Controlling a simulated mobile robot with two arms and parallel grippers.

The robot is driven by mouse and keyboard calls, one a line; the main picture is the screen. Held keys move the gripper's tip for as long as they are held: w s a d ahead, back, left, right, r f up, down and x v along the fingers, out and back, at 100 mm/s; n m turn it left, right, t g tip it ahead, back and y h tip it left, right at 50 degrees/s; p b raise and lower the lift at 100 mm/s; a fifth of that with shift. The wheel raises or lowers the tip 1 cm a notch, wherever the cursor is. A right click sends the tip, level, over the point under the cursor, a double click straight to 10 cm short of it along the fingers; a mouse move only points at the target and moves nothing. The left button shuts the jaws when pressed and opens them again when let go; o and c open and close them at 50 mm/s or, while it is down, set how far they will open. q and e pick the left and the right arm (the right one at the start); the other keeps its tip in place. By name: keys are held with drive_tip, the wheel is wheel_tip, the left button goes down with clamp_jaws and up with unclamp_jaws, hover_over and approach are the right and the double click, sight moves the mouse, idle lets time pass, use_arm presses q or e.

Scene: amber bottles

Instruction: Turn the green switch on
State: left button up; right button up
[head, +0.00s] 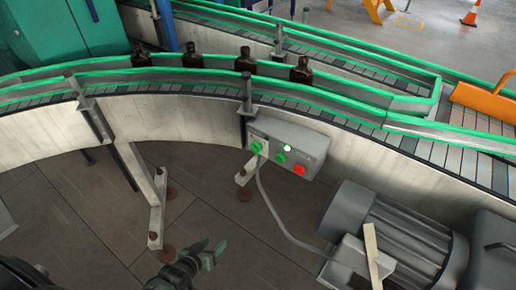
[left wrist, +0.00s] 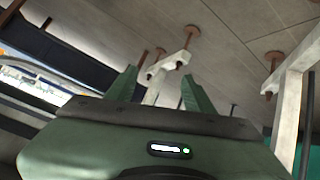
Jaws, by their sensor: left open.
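A grey control box (head: 310,146) is fixed to the side of the conveyor in the head view. On its face are a green switch (head: 257,147) at the left, a small bright light (head: 287,148), a green button (head: 281,158) and a red button (head: 299,169). I cannot tell the switch's exact position. My left gripper (head: 212,251) is below and left of the box, apart from it, above the floor. In the left wrist view its two green fingers (left wrist: 160,88) are spread with nothing between them. My right gripper is not in view.
A curved conveyor with green rails (head: 160,73) carries several amber bottles (head: 301,70). A grey motor (head: 395,235) stands at lower right, and a grey cable (head: 272,210) hangs from the box. A white support leg (head: 157,207) stands near my left gripper. Floor between is clear.

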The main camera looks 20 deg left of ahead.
use_arm(q)
drive_tip(key=w+d+r+n+t+h, duration=0.1)
drive_tip(key=w+r+t, duration=0.1)
drive_tip(key=w+r, duration=0.5)
drive_tip(key=w+d+r+n+t+h, duration=0.1)
drive_tip(key=w+d+r+t, duration=0.1)
drive_tip(key=r, duration=0.8)
drive_tip(key=n+t+h, duration=0.1)
drive_tip(key=t+h, duration=0.2)
approach(255, 148)
drive_tip(key=p+x, duration=0.1)
drive_tip(key=x, duration=0.7)
drive_tip(key=shift+w+a+p, duration=0.2)
drive_tip(key=shift+a+p, duration=0.1)
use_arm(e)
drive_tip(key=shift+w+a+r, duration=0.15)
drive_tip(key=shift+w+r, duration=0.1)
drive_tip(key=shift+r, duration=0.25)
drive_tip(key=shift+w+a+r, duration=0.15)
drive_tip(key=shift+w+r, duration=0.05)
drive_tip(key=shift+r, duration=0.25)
use_arm(q)
clamp_jaws()
